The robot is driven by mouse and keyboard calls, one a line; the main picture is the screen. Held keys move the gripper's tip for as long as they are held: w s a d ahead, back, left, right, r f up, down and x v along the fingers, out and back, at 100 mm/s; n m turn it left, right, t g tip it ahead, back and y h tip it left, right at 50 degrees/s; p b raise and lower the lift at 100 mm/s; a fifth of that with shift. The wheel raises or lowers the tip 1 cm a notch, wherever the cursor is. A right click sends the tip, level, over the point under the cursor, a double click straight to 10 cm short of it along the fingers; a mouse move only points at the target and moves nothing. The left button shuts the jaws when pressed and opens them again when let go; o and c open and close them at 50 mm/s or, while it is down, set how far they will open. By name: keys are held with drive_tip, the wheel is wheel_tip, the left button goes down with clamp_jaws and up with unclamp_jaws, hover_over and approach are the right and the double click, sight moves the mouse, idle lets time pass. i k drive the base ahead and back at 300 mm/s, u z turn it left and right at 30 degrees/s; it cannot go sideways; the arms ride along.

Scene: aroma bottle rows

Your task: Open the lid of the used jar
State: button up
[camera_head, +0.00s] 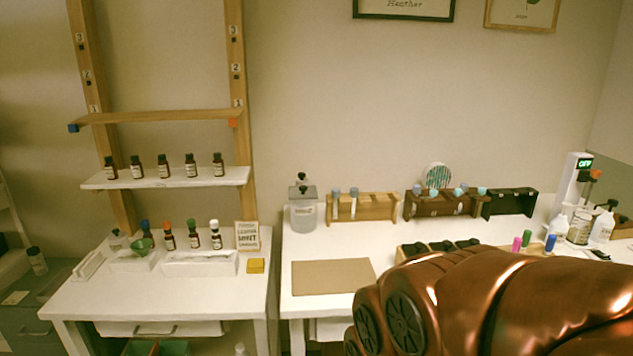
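A translucent jar (303,217) stands at the back left of the right-hand white table, by the wall. A grey lid (302,192) with a dark knob on top covers it. Any writing on the jar is too small to read, so I cannot confirm that it is the used jar. My copper-coloured arm fills the lower right of the view, well to the right of the jar. My gripper is not in view.
A brown mat (333,277) lies in front of the jar. A light wooden rack (375,209) and a dark rack (440,207) stand to its right. A wooden sign (247,236) and a yellow block (256,266) are on the left table. Bottles (602,226) stand far right.

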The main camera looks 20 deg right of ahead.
sight(303, 192)
drive_tip(key=u, duration=0.45)
drive_tip(key=i, duration=0.9)
drive_tip(key=u, duration=0.75)
